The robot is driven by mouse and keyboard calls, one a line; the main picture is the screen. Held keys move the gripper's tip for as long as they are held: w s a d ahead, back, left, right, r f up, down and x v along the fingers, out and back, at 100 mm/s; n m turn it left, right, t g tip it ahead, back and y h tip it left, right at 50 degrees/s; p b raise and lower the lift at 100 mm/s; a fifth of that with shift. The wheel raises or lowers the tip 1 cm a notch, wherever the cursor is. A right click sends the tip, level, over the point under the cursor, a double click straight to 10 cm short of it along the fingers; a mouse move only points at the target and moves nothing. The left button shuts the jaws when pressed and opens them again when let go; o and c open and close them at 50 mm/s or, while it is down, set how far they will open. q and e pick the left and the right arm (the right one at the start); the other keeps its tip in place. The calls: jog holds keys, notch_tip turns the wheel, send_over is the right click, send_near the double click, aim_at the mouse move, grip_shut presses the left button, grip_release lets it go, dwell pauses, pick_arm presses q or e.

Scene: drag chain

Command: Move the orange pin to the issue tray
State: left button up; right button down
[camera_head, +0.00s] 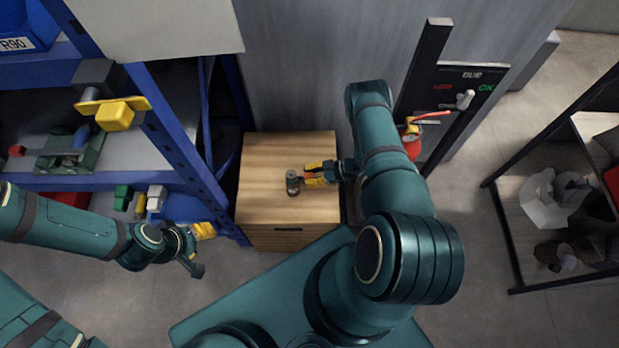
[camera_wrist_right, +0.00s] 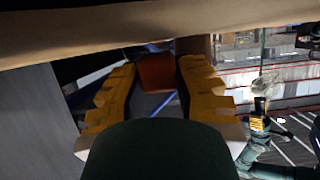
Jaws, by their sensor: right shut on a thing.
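My right gripper (camera_head: 312,175) is above the right part of the wooden cabinet top in the head view, its yellow fingers pointing left. In the right wrist view its fingers (camera_wrist_right: 157,92) are shut on an orange block-like piece (camera_wrist_right: 157,72), which I take for the orange pin. In the head view the pin is mostly hidden between the fingers. My left gripper (camera_head: 200,250) is at the lower left beside the blue rack, its fingers apart and nothing seen between them. I cannot make out which thing is the issue tray.
A small dark can (camera_head: 293,182) stands on the wooden cabinet (camera_head: 262,212), just left of the right fingertips. A blue rack (camera_head: 170,135) with parts stands left. A dark panel (camera_head: 460,85) with a switch and red item is right of my arm. A shelf (camera_head: 535,205) stands far right.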

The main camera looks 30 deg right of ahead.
jog(key=shift+f, duration=0.4)
jog(key=shift+f, duration=0.2)
jog(key=c, duration=0.9)
grip_release()
jog(key=shift+o, duration=0.2)
jog(key=shift+r, duration=0.15)
